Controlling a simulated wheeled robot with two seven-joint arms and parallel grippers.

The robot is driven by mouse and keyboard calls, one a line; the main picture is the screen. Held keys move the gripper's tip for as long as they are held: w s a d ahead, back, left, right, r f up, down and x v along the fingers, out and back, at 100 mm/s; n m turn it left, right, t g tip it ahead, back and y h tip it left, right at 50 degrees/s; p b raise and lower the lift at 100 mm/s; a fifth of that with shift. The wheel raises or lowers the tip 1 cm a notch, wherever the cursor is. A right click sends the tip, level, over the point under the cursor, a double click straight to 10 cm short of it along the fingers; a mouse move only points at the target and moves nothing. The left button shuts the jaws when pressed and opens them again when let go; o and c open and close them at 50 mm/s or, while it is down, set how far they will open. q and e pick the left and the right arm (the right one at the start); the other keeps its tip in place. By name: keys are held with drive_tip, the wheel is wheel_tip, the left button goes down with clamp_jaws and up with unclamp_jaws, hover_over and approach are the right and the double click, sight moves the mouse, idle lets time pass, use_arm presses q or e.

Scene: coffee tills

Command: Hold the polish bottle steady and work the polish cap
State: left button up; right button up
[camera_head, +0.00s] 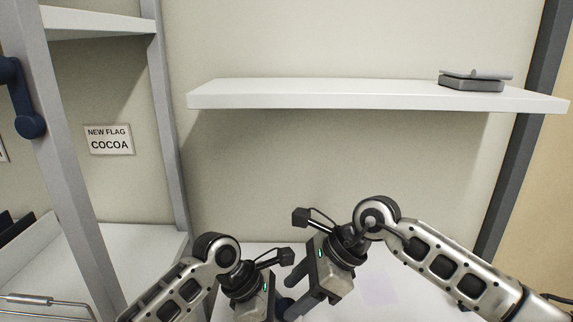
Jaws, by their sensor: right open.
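My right gripper (290,300) is at the bottom middle, its two grey fingers apart and pointing down and left. My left gripper (268,297) is just left of it, low at the bottom edge; its fingertips are cut off or hidden, so its jaws cannot be judged. A small dark blue rounded piece (284,305) shows between the two grippers. It may be part of the polish bottle or its cap, but too little shows to tell. No other part of the bottle or cap can be made out.
A white counter (410,300) lies under the grippers, with bare room at right. A white wall shelf (330,95) holds a flat grey box-like item (472,82). At left stand a grey rack post (72,180) and a "NEW FLAG COCOA" sign (109,140).

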drive_tip(key=shift+w+n+g, duration=0.25)
drive_tip(key=shift+n+g, duration=0.25)
drive_tip(key=shift+n, duration=0.2)
drive_tip(key=shift+s, duration=0.1)
drive_tip(key=shift+f, duration=1)
drive_tip(key=shift+c, duration=0.2)
drive_tip(key=c, duration=0.8)
drive_tip(key=m+t, duration=0.1)
drive_tip(key=s+m+t, duration=0.1)
drive_tip(key=m, duration=0.1)
drive_tip(key=shift+c, duration=0.3)
drive_tip(key=m+t, duration=0.2)
drive_tip(key=m, duration=0.1)
drive_tip(key=m+t+h, duration=0.1)
drive_tip(key=m, duration=0.1)
drive_tip(key=shift+s+a, duration=0.25)
drive_tip(key=shift+a, duration=0.05)
drive_tip(key=o, duration=0.9)
